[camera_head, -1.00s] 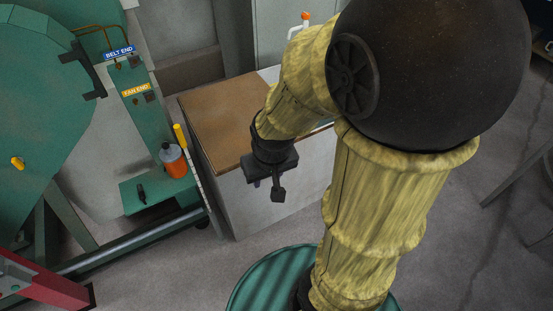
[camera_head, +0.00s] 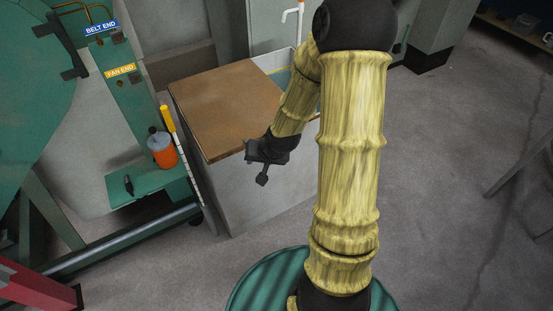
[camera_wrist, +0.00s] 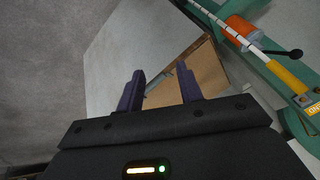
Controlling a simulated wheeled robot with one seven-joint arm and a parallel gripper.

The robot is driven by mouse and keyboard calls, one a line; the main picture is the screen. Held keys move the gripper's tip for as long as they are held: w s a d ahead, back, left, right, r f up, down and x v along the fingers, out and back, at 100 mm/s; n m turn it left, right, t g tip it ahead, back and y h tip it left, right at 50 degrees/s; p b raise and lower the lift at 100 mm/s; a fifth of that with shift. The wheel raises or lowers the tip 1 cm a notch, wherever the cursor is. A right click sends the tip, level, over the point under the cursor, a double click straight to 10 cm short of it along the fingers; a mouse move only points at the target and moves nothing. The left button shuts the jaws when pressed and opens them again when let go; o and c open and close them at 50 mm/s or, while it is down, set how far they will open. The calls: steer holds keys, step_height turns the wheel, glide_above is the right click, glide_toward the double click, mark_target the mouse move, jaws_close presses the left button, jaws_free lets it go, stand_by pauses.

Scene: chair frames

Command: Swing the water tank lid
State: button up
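The water tank is a pale grey box (camera_head: 255,200) with a flat brown lid (camera_head: 215,105) lying level over most of its top. To the lid's right, a strip of bluish interior shows, partly hidden by my arm. My gripper (camera_head: 263,172) is at the lid's front edge, near its right end. In the wrist view, my gripper (camera_wrist: 160,88) has its two dark purple fingers apart. Part of the brown lid (camera_wrist: 208,72) and the tank's pale side (camera_wrist: 120,55) show beyond them. I cannot tell whether the fingers touch the lid.
A green machine with an orange bottle (camera_head: 162,150) on its shelf and a yellow-and-white rod (camera_head: 182,150) stands close to the tank's left. A white pipe with an orange tip (camera_head: 292,17) rises behind the tank. Floor at right is mostly clear.

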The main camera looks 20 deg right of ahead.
steer(key=w+d+f+m+t+y+b, duration=0.1)
steer(key=w+d+f+m+t+b, duration=0.1)
steer(key=w+f+m+b, duration=0.3)
steer(key=w+d+f+m+t+y+b, duration=0.1)
steer(key=w+d+f+t, duration=0.1)
steer(key=f, duration=0.4)
steer(key=w+d+m+t+h+b, duration=0.2)
steer(key=w+d+m+t+b, duration=0.2)
steer(key=d+m+t, duration=0.1)
steer(key=shift+d+f+m, duration=0.45)
steer(key=shift+d+m, duration=0.05)
steer(key=shift+d, duration=0.15)
steer(key=shift+f, duration=0.1)
